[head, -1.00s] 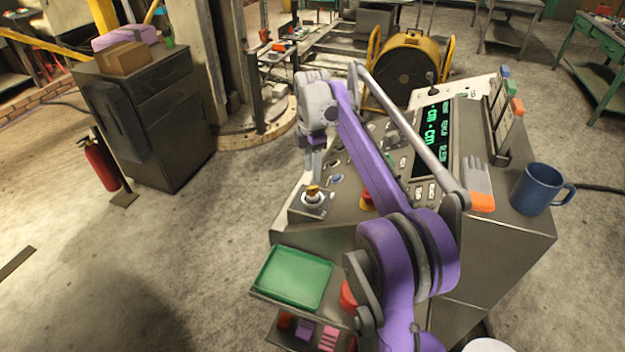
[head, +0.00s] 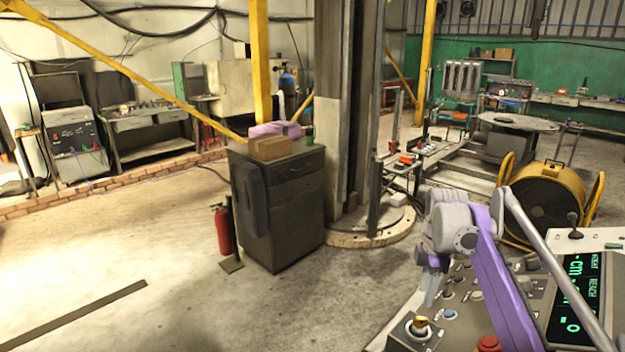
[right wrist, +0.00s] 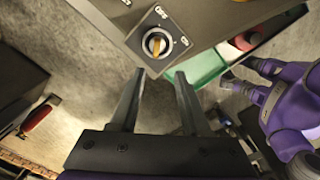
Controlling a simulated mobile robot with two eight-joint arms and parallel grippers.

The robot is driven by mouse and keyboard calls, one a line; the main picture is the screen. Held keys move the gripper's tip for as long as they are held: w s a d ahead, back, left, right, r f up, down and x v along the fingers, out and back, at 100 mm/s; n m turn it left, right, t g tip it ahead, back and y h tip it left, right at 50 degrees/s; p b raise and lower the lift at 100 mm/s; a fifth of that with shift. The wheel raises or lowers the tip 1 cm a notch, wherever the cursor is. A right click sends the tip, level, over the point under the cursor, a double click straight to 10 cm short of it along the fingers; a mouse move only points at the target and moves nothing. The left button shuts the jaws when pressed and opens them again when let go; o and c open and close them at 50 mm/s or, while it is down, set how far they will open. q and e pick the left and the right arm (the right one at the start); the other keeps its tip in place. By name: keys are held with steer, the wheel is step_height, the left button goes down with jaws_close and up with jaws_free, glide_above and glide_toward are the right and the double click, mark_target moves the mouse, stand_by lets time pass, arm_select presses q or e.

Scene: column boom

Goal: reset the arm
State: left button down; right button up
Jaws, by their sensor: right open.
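My right arm (head: 492,265) comes in from the lower right of the head view, purple and grey, bent over the control console (head: 535,300). My right gripper (head: 430,290) points down beside a yellow-topped rotary switch (head: 420,325) at the console's near left corner. In the right wrist view, the two fingers of the right gripper (right wrist: 158,85) are apart with nothing between them. The rotary switch (right wrist: 157,43) on its dark labelled plate lies just beyond the fingertips. My left gripper is not seen in the head view.
A red mushroom button (head: 489,344) and a green lit display (head: 578,300) are on the console. A green tray (right wrist: 207,68) shows in the right wrist view. A grey cabinet (head: 290,215) and a red extinguisher (head: 222,230) stand left on open floor. A yellow drum (head: 550,205) stands behind.

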steer(key=s+a+f+m+t, duration=0.1)
steer(key=s+a+f+m, duration=0.3)
steer(key=s, duration=0.5)
steer(key=s+a+f+m+t, duration=0.2)
steer(key=s+a+f+m, duration=0.3)
steer(key=s, duration=0.4)
steer(key=s+a+f+m+t, duration=0.2)
steer(key=s+a+f+m, duration=0.2)
steer(key=s, duration=0.5)
step_height(320, 180, down, 2)
steer(key=m, duration=0.3)
steer(key=shift+s+a, duration=0.25)
steer(key=shift+a, duration=0.05)
